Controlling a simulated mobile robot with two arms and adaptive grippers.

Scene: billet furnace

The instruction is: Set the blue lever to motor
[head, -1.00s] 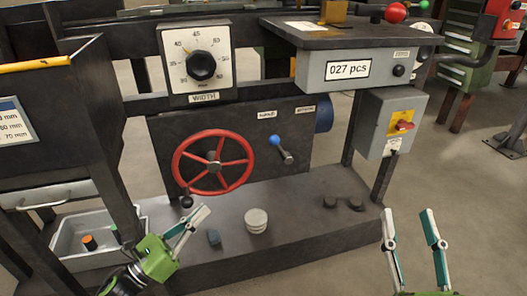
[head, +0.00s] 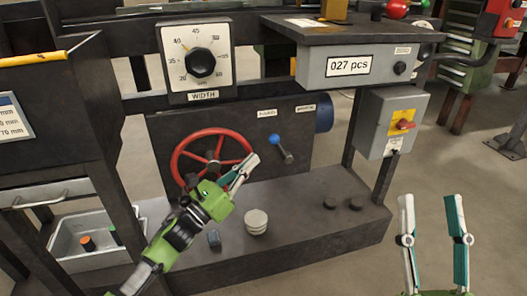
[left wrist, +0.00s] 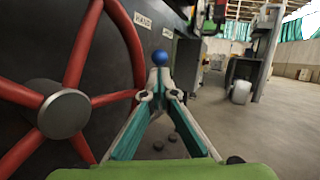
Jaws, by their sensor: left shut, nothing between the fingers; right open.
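The blue lever has a round blue knob (head: 274,139) on a short metal stem, on the dark panel right of the red handwheel. The knob leans toward the left label, which reads HAND in the left wrist view; the other label (head: 305,108) is to its right. My left gripper (head: 252,160) is shut and empty, in front of the wheel's right rim and just left of the lever. In the left wrist view the blue knob (left wrist: 160,58) shows just beyond the fingertips (left wrist: 160,82); contact cannot be told. My right gripper (head: 432,198) is open and empty at the lower right.
The red handwheel (head: 213,160) is close beside my left gripper. A grey switch box (head: 385,125) with a red knob stands to the right.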

